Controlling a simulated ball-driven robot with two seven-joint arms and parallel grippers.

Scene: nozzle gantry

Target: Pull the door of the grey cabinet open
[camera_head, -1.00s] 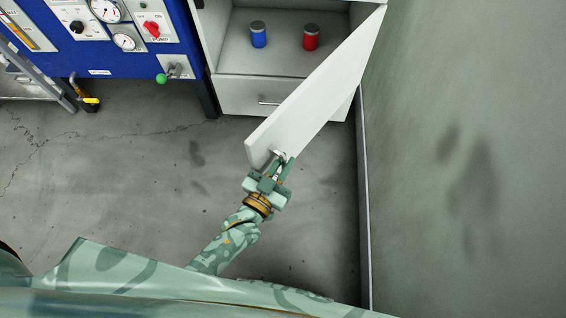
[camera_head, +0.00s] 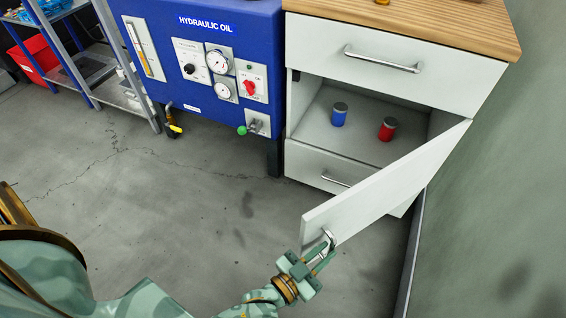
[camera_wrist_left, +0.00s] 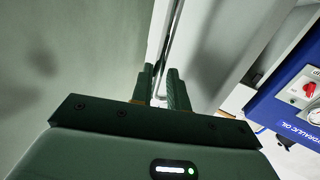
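The light grey cabinet (camera_head: 410,82) stands at the upper right of the head view. Its door (camera_head: 390,180) is hinged on the right and stands partly open, swung out toward me. A metal bar handle (camera_head: 331,238) is near the door's free edge; it also shows in the left wrist view (camera_wrist_left: 172,35). My left gripper (camera_head: 322,258) is at this handle, with its fingers closed on either side of the bar in the left wrist view (camera_wrist_left: 165,80). The exact finger contact is partly hidden. My right gripper is not in view.
A blue can (camera_head: 339,115) and a red can (camera_head: 387,129) stand inside the cabinet. A blue hydraulic oil unit (camera_head: 225,40) is left of it. A green wall (camera_head: 490,190) is close on the right. The floor (camera_head: 180,210) in front is clear.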

